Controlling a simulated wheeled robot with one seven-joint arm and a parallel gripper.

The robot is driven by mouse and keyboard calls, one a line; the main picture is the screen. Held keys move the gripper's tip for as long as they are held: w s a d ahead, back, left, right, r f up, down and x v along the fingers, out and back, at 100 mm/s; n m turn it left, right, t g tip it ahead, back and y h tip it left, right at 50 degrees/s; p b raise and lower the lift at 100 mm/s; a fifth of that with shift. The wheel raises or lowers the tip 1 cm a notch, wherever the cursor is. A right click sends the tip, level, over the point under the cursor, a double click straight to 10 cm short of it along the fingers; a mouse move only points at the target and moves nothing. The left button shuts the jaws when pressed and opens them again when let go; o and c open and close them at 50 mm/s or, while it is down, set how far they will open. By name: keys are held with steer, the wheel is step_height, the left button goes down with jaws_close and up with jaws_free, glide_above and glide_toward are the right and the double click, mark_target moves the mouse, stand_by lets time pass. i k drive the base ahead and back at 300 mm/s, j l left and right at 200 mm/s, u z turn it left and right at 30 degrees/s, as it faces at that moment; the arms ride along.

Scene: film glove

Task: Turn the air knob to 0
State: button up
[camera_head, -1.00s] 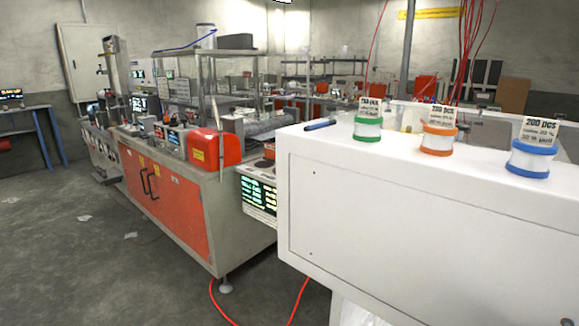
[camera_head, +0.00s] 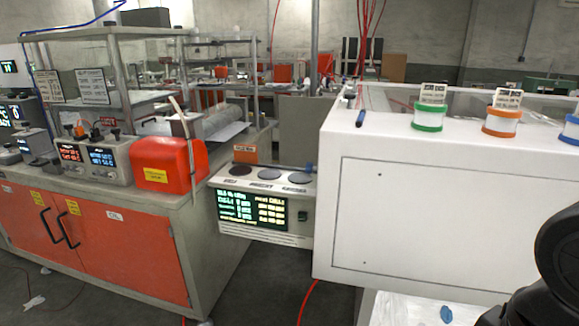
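I cannot pick out the air knob for certain. A control panel (camera_head: 262,208) with a lit green and yellow display juts out between the orange-fronted bench and the white cabinet. Several round discs (camera_head: 270,174) lie on its sloping top, and a small dark switch or knob (camera_head: 302,216) sits right of the display. Their labels are too small to read. Other small controllers (camera_head: 92,157) with lit red and blue displays and small dark knobs on top stand on the bench. My gripper is not in view; a black rounded part of my arm shows at the lower right.
The white cabinet (camera_head: 440,215) fills the right side, with green (camera_head: 428,117), orange (camera_head: 501,121) and blue spools and a blue pen (camera_head: 360,118) on top. The orange-fronted bench (camera_head: 110,245) with a red box (camera_head: 168,163) stands left. Some floor shows between them.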

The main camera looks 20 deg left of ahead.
mark_target(309, 168)
steer(key=j, duration=0.8)
steer(key=k+j, duration=0.1)
steer(key=j, duration=0.7)
